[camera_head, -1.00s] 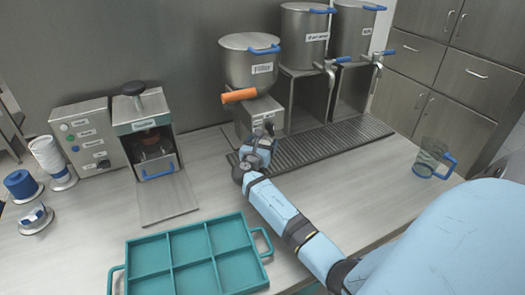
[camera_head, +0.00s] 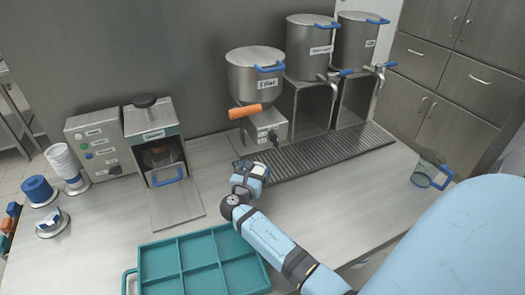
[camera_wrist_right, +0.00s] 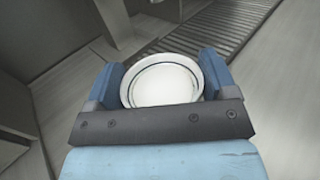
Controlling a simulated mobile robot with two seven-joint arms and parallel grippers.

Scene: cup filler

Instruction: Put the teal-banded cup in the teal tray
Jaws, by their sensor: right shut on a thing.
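My right gripper (camera_head: 255,172) is shut on a white cup, seen from above between its two fingers in the right wrist view (camera_wrist_right: 167,85). The cup has a white rim with a thin dark ring; its band colour is hidden. In the head view the gripper and arm mostly cover the cup. It is above the counter, in front of the drip grate and behind the teal tray. The teal tray (camera_head: 219,234) lies at the front with several compartments, all empty where visible. My left gripper is not in view.
A metal filler (camera_head: 256,75) with an orange handle stands behind the gripper, beside a long drip grate (camera_head: 330,148). A sealing machine (camera_head: 155,140) stands left, with stacked white cups (camera_head: 63,162) beyond. A clear jug (camera_head: 428,170) stands right.

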